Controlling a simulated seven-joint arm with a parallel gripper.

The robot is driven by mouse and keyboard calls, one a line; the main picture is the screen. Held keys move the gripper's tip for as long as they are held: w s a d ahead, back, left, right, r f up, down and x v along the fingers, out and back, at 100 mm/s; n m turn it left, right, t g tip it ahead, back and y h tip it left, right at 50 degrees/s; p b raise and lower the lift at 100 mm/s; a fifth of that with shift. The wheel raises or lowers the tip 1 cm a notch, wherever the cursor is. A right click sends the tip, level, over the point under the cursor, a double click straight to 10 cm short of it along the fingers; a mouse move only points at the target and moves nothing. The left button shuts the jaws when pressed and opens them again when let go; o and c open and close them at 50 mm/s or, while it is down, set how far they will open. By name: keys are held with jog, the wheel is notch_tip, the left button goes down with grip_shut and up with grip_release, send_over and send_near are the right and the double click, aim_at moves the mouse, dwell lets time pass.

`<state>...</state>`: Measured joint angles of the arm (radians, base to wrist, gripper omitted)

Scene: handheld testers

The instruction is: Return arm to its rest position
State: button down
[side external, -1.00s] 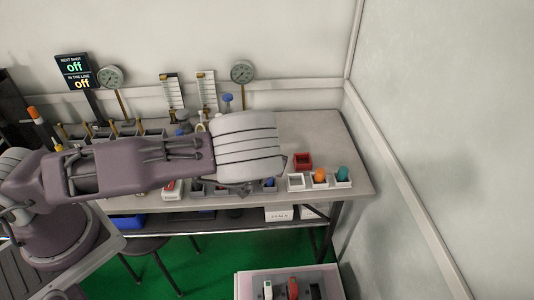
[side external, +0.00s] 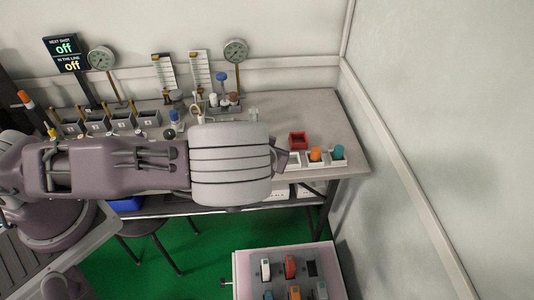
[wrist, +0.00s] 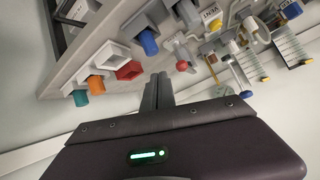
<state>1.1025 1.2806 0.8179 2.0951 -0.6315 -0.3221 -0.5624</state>
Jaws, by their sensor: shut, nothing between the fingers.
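My arm stretches across the left and middle of the side external view, its pale ribbed section in front of the bench. My gripper (wrist: 158,92) shows in the wrist view with its two grey fingers together and nothing between them. In the side external view, the fingers are mostly hidden; a dark end part shows at the right of the ribbed section, near the small white bins. No held object is visible.
The bench (side external: 335,130) carries a red bin (side external: 298,140), an orange item (side external: 315,154), a teal item (side external: 337,152), and a row of grey bins (side external: 122,120). A tray of handheld testers (side external: 242,272) stands in front. Gauges and a sign (side external: 62,52) stand behind.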

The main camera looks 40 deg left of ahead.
jog(key=s+d+r+g+h, duration=0.2)
jog(key=s+r+h, duration=0.3)
jog(key=r, duration=0.5)
jog(key=s+d+r+g+h, duration=0.25)
jog(key=s+r, duration=0.45)
jog(key=r, duration=0.4)
jog(key=s+a+r+m, duration=0.1)
jog(key=s+a+r, duration=0.2)
jog(key=s, duration=0.3)
jog(key=s+a+r+m+y, duration=0.1)
jog(key=s+a+r, duration=0.1)
jog(key=s, duration=0.4)
jog(key=s+a+r+m, duration=0.1)
jog(key=s+a+r, duration=0.2)
jog(key=s, duration=0.3)
jog(key=shift+s+a+r+m+t, duration=0.35)
jog(key=shift+a+t, duration=0.1)
jog(key=shift+a, duration=0.15)
